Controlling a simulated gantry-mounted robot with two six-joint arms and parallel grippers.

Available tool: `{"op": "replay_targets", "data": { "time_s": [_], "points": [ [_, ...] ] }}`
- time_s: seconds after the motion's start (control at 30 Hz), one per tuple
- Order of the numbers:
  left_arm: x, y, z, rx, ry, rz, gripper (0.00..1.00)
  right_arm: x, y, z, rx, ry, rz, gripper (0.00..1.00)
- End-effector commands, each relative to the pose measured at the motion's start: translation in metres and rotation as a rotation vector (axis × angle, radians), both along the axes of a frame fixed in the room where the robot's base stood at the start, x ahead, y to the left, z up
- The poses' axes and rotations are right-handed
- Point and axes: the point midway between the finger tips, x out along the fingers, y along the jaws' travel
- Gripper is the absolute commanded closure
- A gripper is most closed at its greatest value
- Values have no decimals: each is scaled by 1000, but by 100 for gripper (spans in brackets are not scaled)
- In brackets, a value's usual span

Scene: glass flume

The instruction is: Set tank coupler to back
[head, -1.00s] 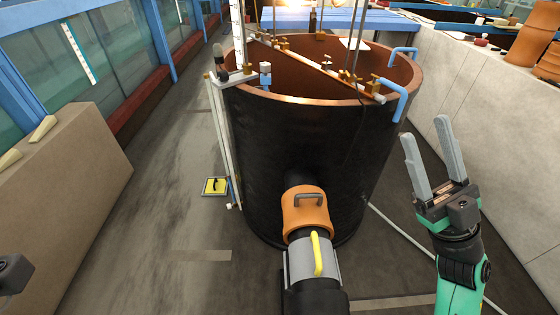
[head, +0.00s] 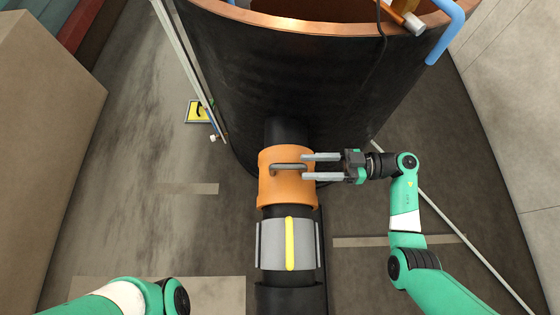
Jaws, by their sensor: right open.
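The orange coupler (head: 283,192) sits around the black pipe close to the dark tank (head: 290,90). A grey bar handle (head: 288,168) lies crosswise on it. Nearer to me, a grey collar (head: 270,246) with an upright yellow handle (head: 289,244) is around the same pipe. My right gripper (head: 304,167) points left, open, at the right end of the grey handle. Its fingertips lie one above and one below that end in the picture; I cannot tell whether they touch it. My left arm shows at the lower left, but its gripper is out of view.
A tan block (head: 45,130) stands at the left and a pale wall (head: 515,100) at the right. A thin white hose (head: 450,215) crosses the floor at the right. A small yellow item (head: 199,111) lies left of the tank. Floor left of the pipe is mostly clear.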

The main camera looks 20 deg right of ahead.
Motion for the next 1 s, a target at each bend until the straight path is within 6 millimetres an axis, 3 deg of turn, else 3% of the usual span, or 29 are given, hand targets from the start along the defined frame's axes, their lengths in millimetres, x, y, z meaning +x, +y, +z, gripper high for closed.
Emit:
{"op": "replay_targets", "data": {
  "time_s": [0.1,0.3,0.43,0.7,1.0],
  "points": [
    [0,0,-12,0,1,0,39,11,28,-4,-1,-3,5,48],
    [0,0,-24,0,1,0,39,27,62,-3,0,-3,4,48],
    [0,0,-26,0,1,0,39,32,72,-1,0,-3,0,48],
    [0,0,-26,0,1,0,39,33,74,0,0,-2,-1,48],
    [0,0,-25,0,1,0,39,33,74,0,0,-3,-1,100]
  ]
}}
